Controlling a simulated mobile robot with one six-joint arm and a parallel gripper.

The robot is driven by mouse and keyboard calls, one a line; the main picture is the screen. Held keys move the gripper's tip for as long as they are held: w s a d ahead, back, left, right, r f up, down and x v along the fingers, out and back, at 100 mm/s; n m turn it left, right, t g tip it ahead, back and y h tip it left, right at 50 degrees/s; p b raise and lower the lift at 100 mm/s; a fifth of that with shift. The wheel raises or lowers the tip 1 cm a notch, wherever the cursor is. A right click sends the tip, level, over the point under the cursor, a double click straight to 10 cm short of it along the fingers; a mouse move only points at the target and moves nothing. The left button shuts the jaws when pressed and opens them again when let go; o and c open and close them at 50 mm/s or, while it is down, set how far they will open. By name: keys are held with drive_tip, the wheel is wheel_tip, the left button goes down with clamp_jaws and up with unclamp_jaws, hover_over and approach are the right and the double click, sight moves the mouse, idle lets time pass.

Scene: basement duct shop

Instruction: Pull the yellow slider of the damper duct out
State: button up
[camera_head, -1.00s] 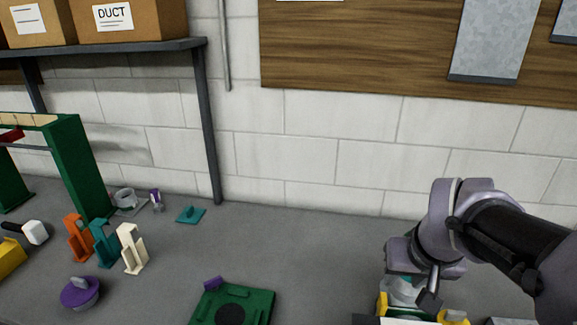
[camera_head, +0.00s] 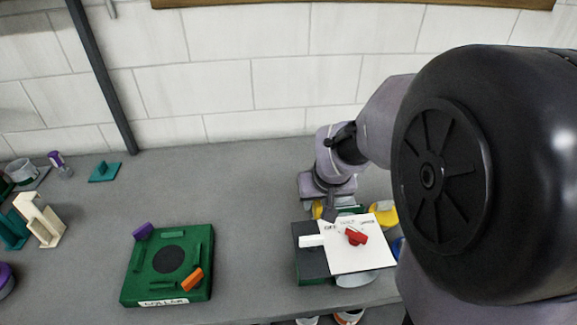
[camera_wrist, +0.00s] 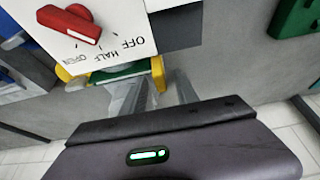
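The damper duct shows as a white plate (camera_head: 352,249) with a red knob (camera_head: 356,237), on a dark and green body at the right. In the wrist view the white plate (camera_wrist: 120,22) reads OFF, HALF and OPEN, and the red knob (camera_wrist: 70,23) points toward OPEN. Yellow parts show at its far edge, one at the plate's corner (camera_wrist: 158,73) and one farther left (camera_wrist: 63,73); I cannot tell which is the slider. My gripper (camera_wrist: 158,92) has its fingers apart, close to the nearer yellow part. Contact is unclear.
A green box (camera_head: 198,255) with a dark disc stands left of the duct. Cream (camera_head: 40,220) and teal (camera_head: 104,172) parts lie farther left. A white block wall (camera_head: 220,70) closes off the back. Grey bench between the wall and the green box is clear.

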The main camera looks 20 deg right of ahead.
clamp_jaws()
idle(1.3)
